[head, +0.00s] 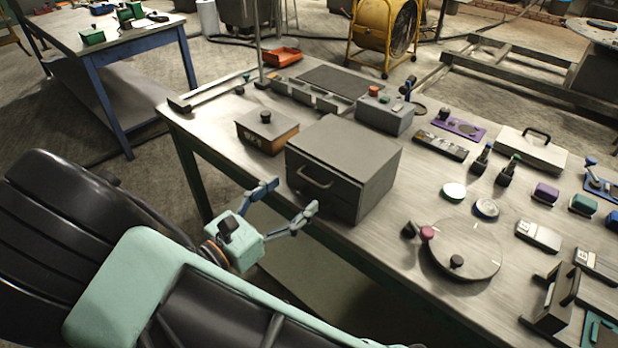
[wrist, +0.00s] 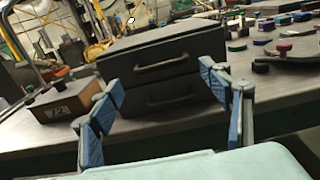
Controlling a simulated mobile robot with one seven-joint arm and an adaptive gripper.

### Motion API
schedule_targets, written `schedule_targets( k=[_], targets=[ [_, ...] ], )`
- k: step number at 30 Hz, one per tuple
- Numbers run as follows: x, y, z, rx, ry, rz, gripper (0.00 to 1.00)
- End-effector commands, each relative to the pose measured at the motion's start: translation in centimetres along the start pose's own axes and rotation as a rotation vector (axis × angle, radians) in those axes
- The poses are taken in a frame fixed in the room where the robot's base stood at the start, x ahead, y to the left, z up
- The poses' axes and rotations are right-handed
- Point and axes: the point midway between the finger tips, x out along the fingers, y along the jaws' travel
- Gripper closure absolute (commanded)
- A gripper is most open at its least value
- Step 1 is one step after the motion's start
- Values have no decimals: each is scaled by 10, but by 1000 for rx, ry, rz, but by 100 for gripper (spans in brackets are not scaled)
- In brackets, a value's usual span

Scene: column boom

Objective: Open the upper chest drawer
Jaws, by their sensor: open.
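The dark grey chest (head: 345,160) stands near the front edge of the workbench, and both its drawers look shut. In the wrist view the upper drawer's bar handle (wrist: 161,66) and the lower drawer's handle (wrist: 170,99) face me. The upper handle also shows in the head view (head: 315,181). My gripper (head: 290,202) is open and empty, in front of the chest and apart from it. In the wrist view its blue-padded fingers (wrist: 157,98) stand wide, one on each side of the drawer fronts.
A wooden box (head: 268,133) with a black knob stands left of the chest. A round turntable (head: 462,250) with knobs lies to the right. A grey box with buttons (head: 385,112) stands behind. The space in front of the bench edge looks free.

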Motion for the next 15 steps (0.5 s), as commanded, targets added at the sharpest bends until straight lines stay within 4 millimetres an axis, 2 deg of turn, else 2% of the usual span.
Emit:
schedule_targets(
  k=[1,6,10,15],
  targets=[
    [11,-2,0,-1,-2,-5,29],
    [42,-1,0,0,0,-3,29],
    [58,-1,0,1,1,-3,29],
    [68,-1,0,1,1,-1,29]
  ],
)
